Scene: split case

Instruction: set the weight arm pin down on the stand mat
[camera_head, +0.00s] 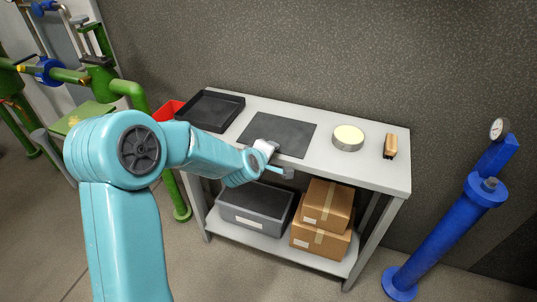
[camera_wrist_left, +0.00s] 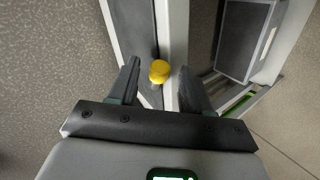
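A small yellow round-topped piece (camera_wrist_left: 159,71), which looks like the weight arm pin, shows between my left fingers in the left wrist view. Gaps show between it and both fingers. It overlaps the edge of the dark stand mat (camera_wrist_left: 133,28); whether it touches the mat, I cannot tell. My left gripper (camera_wrist_left: 158,72) is open. In the head view, my left gripper (camera_head: 277,161) is at the front edge of the table, just in front of the mat (camera_head: 290,132). I cannot make out the pin there. My right gripper is out of view.
The grey table (camera_head: 365,171) also holds a black tray (camera_head: 233,103), a round cream-topped tin (camera_head: 347,138) and a brown brush-like block (camera_head: 390,147). A grey bin (camera_head: 250,217) and cardboard boxes (camera_head: 326,206) sit on the lower shelf. A blue post (camera_head: 440,240) stands right.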

